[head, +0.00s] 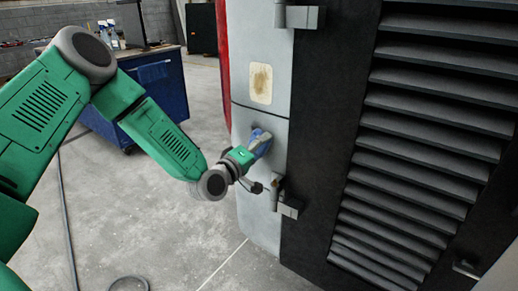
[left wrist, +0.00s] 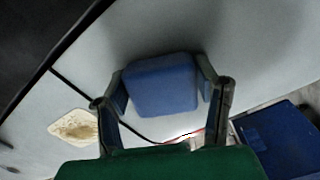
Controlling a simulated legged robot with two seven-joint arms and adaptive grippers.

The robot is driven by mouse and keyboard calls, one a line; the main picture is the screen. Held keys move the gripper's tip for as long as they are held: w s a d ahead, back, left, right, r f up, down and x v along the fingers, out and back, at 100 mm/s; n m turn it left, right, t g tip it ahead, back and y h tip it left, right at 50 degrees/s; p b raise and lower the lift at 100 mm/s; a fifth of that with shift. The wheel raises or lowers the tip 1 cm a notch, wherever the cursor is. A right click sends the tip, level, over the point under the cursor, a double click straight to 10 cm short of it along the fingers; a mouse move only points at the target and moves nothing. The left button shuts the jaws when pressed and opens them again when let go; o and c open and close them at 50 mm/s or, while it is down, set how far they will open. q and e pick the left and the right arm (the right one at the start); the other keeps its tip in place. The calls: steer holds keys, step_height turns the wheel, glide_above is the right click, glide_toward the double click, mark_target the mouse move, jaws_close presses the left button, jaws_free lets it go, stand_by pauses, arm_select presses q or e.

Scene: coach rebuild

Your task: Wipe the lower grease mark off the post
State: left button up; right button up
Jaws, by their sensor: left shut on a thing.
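The pale grey post (head: 262,38) stands upright in the middle of the head view. A brown grease mark on a cream patch (head: 261,83) is on its upper panel; it also shows at the lower left of the left wrist view (left wrist: 75,126). My left gripper (head: 258,144) is shut on a blue wiping block (left wrist: 160,84), held between both fingers. The block is at the panel below the seam, lower than the visible mark; I cannot tell if it touches. No second mark shows; the surface behind the block is hidden. My right gripper is not in view.
Grey hinges (head: 288,206) jut from the post's right edge, close to my left gripper. A dark louvred panel (head: 430,110) fills the right. A blue cart (head: 158,92) with bottles stands behind my left arm. A dark hose (head: 68,215) lies on the open floor.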

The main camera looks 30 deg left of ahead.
mark_target(259, 134)
arm_select(q)
steer(key=shift+a+r+p, duration=0.15)
steer(key=shift+r+p, duration=0.35)
steer(key=shift+r, duration=0.25)
steer(key=shift+s+a+r+p, duration=0.1)
steer(key=shift+a+r+p, duration=0.55)
steer(key=shift+r+p, duration=0.15)
steer(key=shift+d+r, duration=0.35)
steer(key=shift+r, duration=0.15)
steer(key=shift+d+r+p, duration=0.2)
steer(key=shift+r+p, duration=0.6)
steer(key=shift+r, duration=0.1)
steer(key=shift+r+p, duration=0.3)
steer(key=shift+r, duration=0.2)
steer(key=shift+a+f, duration=0.1)
steer(key=shift+a, duration=0.2)
steer(key=shift+f+b, duration=0.25)
steer(key=shift+b, duration=0.1)
steer(key=shift+d+f+b, duration=0.15)
steer(key=shift+f+b, duration=1.2)
steer(key=shift+f, duration=0.25)
step_height(259, 134, down, 4)
steer(key=b, duration=0.3)
steer(key=shift+r, duration=0.2)
steer(key=shift+r, duration=0.15)
